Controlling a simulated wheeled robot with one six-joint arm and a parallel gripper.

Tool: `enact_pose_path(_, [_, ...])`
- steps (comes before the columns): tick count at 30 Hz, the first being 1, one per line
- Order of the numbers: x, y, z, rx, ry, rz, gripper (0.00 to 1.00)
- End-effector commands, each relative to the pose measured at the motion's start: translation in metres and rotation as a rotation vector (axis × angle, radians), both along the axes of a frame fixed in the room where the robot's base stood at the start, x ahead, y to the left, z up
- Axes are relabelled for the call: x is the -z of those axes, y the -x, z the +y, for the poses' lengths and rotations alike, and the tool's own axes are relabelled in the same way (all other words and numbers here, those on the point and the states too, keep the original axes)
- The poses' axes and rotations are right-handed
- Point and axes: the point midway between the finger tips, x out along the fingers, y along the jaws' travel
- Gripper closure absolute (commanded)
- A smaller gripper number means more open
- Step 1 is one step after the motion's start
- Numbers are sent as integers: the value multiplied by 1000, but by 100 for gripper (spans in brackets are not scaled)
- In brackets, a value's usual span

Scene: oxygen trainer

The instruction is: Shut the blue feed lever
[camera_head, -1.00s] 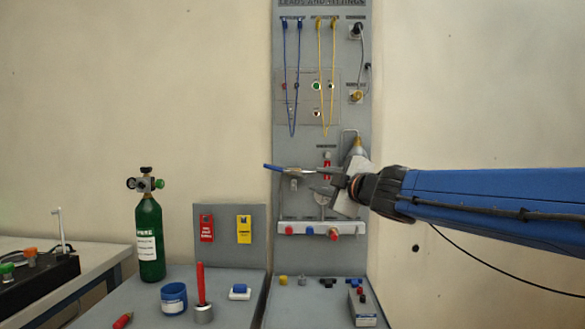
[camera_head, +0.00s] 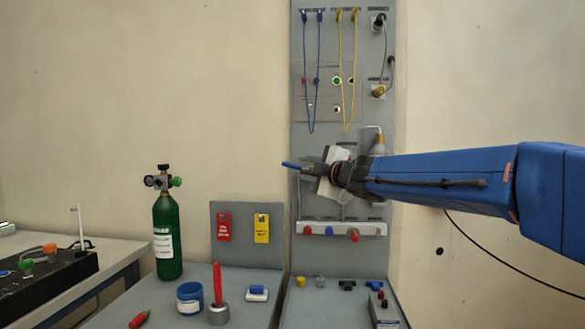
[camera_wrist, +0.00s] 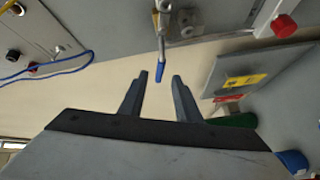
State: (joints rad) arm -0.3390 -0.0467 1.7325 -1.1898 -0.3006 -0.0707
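The blue feed lever (camera_head: 290,165) sticks out to the left of the grey panel in the head view, about level, its blue end slightly raised. The rest of it and its valve are hidden behind my gripper (camera_head: 312,169). In the wrist view the blue lever end (camera_wrist: 160,72) shows between the fingertips of my gripper (camera_wrist: 162,76), with a gap on each side. The fingers are open and hold nothing. A metal valve body (camera_wrist: 178,26) shows beyond the lever. I cannot tell exactly how deep the lever sits between the fingers.
Blue and yellow leads (camera_head: 345,100) hang above on the panel. A rail with red and blue knobs (camera_head: 342,229) is below. Red and yellow tags (camera_head: 224,226) hang on a small board to the left. A green cylinder (camera_head: 167,235) stands left on the table. Wall space left of the lever is free.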

Motion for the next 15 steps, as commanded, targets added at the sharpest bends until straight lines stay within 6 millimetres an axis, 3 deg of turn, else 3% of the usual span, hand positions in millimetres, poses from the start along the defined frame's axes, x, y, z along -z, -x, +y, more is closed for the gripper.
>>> enact_pose_path(9, [1,-40,29,0,0,1,70])
enact_pose_path(15, [0,-53,38,0,-1,1,70])
